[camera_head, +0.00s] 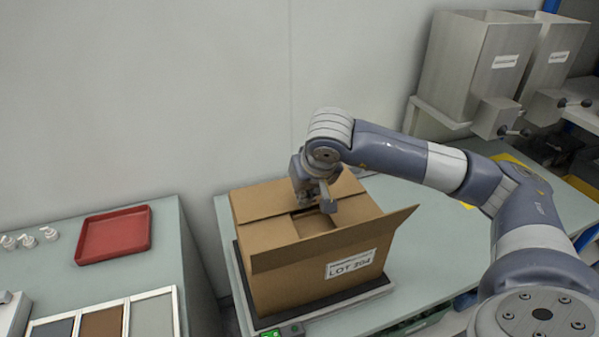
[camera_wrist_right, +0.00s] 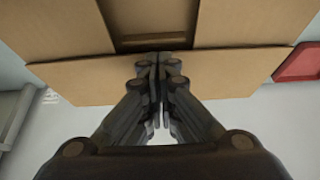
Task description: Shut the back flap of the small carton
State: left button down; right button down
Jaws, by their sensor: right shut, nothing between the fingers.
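The small carton (camera_head: 283,285) carries a LOT 204 label on its front. Its front flap (camera_head: 330,240) stands up, tilted outward. The side flaps (camera_head: 263,237) are folded in, with a gap between them. The back flap (camera_head: 262,201) shows as a strip along the far edge; it looks low, but I cannot tell its exact angle. My right gripper (camera_head: 328,204) is over the middle of this strip, shut and empty. In the right wrist view its fingertips (camera_wrist_right: 157,62) overlap the back flap (camera_wrist_right: 90,80); contact is unclear. My left gripper is out of view.
The carton stands on a dark scale platform (camera_head: 240,283) on a pale green table (camera_head: 440,255). A red tray (camera_head: 113,236) lies on the left counter (camera_head: 173,250). Metal hoppers (camera_head: 470,65) stand at the back right. The wall is close behind the carton.

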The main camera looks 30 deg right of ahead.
jog(key=shift+r, duration=0.15)
jog(key=shift+r+p, duration=0.65)
jog(key=shift+r, duration=0.45)
notch_tip(320, 180, up, 3)
jog(key=shift+r+p, duration=0.15)
jog(key=shift+p, duration=0.8)
jog(key=s+a+r+b, duration=0.1)
jog(key=s+r+b, duration=0.1)
jog(key=s+r, duration=0.4)
jog(key=shift+s+a+r, duration=0.3)
jog(key=shift+s+r, duration=0.05)
jog(key=shift+r, duration=0.1)
